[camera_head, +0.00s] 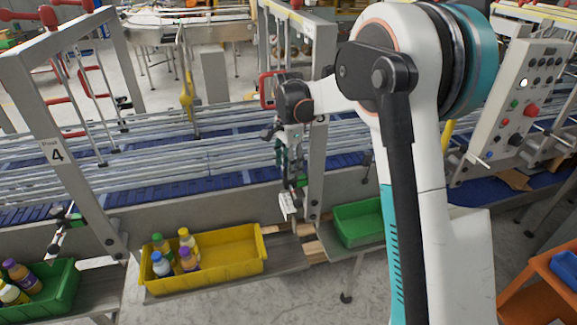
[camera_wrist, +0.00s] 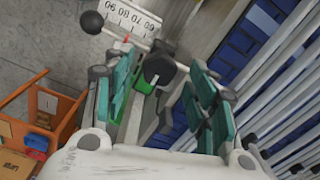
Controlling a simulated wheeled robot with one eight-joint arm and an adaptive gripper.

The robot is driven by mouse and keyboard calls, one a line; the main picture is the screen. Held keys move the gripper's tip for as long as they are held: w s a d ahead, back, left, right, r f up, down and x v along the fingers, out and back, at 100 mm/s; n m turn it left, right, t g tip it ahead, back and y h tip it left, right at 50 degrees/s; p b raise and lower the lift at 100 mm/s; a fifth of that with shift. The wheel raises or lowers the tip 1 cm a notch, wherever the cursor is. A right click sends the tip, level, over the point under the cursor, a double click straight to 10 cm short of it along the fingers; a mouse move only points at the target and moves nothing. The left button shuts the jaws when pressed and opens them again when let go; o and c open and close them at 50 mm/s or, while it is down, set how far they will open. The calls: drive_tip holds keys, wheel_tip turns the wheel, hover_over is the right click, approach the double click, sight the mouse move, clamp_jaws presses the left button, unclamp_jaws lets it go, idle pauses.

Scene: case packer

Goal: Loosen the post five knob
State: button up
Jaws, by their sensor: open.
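A round black knob (camera_wrist: 160,68) shows in the wrist view between the two teal-padded fingers of my gripper (camera_head: 290,172). The fingers are open, one on each side of the knob, with gaps visible. A white scale plate (camera_wrist: 131,17) with printed numbers lies just beyond the knob, and it also shows below my gripper in the head view (camera_head: 287,204). In the head view my gripper hangs in front of a grey post (camera_head: 317,175) and hides the knob. I see no number on this post.
A post marked 4 (camera_head: 57,155) stands at the left. A yellow bin (camera_head: 228,258) with several bottles and a green bin (camera_head: 358,222) sit below the conveyor (camera_head: 220,155). A black ball end (camera_wrist: 92,22) is close to the fingers. A control panel (camera_head: 518,95) stands right.

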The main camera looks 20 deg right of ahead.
drive_tip(key=shift+f, duration=0.65)
drive_tip(key=c, duration=1)
drive_tip(key=shift+c, duration=0.2)
